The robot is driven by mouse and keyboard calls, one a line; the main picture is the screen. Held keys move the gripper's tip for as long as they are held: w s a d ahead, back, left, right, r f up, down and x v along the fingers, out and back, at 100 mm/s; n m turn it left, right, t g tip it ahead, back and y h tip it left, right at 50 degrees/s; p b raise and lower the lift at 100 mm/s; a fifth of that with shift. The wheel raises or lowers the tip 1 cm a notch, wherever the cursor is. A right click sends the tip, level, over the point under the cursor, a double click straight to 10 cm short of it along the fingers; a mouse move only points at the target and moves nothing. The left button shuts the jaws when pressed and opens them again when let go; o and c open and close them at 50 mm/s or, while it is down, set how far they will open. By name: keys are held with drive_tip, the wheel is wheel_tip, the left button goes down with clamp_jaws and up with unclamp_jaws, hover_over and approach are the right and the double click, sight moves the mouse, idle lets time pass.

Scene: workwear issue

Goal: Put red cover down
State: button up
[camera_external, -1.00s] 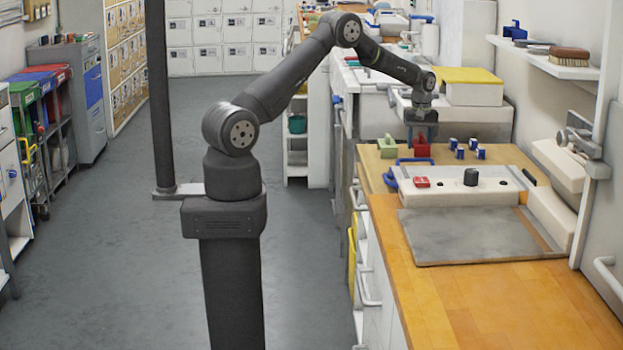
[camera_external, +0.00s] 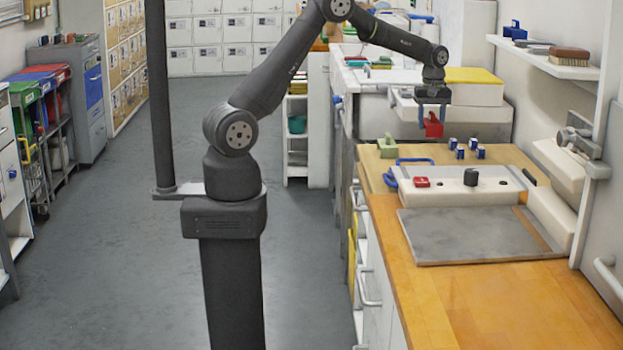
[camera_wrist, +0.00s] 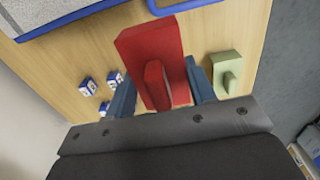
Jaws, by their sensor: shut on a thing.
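The red cover (camera_external: 433,127) is held by my gripper (camera_external: 433,112) in the air above the wooden counter. In the wrist view the red cover (camera_wrist: 150,62) sits between the two blue fingers of my gripper (camera_wrist: 160,95), which are shut on its raised handle part. The fingers hide part of its sides.
A similar green cover (camera_external: 387,147) stands on the counter to the left. Several small blue-and-white blocks (camera_external: 461,152) stand to the right. In front is a white panel (camera_external: 450,190) with a red button and black knob, beside a grey plate (camera_external: 470,235). The front counter (camera_external: 480,300) is clear.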

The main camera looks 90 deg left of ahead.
drive_tip(key=s+d+f+m, duration=0.1)
drive_tip(key=s+d+m, duration=0.1)
drive_tip(key=d+m, duration=0.4)
drive_tip(key=s+d+f+m, duration=0.1)
drive_tip(key=s+d+m, duration=0.2)
drive_tip(key=d, duration=1)
drive_tip(key=s+d+f+m, duration=0.1)
drive_tip(key=s+d+m, duration=0.1)
drive_tip(key=d+m, duration=0.7)
drive_tip(key=shift+s+d+f, duration=0.15)
drive_tip(key=shift+d, duration=0.2)
drive_tip(key=shift+s+d+f, duration=0.1)
drive_tip(key=shift+d, duration=0.25)
